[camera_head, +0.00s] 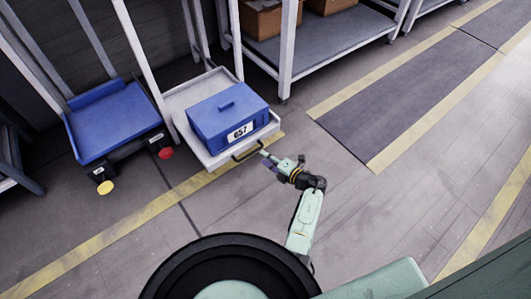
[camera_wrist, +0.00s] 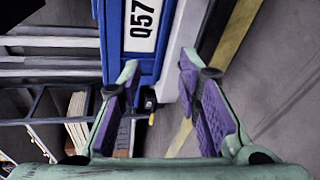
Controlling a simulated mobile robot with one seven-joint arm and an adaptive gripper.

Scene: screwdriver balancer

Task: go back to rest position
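My gripper (camera_head: 268,160) is in front of the white tray (camera_head: 177,103), near its black handle (camera_head: 246,151), in the head view. In the wrist view my gripper (camera_wrist: 161,88) has its two purple-padded fingers well apart, with nothing held between them. A blue box (camera_head: 208,117) with a white number label sits upright on the white tray. The blue box also shows beyond the fingers in the wrist view (camera_wrist: 147,70). I cannot tell whether a finger touches the handle.
A blue platform (camera_head: 110,126) stands left of the tray, with a yellow disc (camera_head: 105,187) and a red disc (camera_head: 166,153) low in front. A metal shelf (camera_head: 325,45) with cardboard boxes (camera_head: 265,20) stands behind. Floor to the right (camera_head: 390,190) is clear, with yellow lines.

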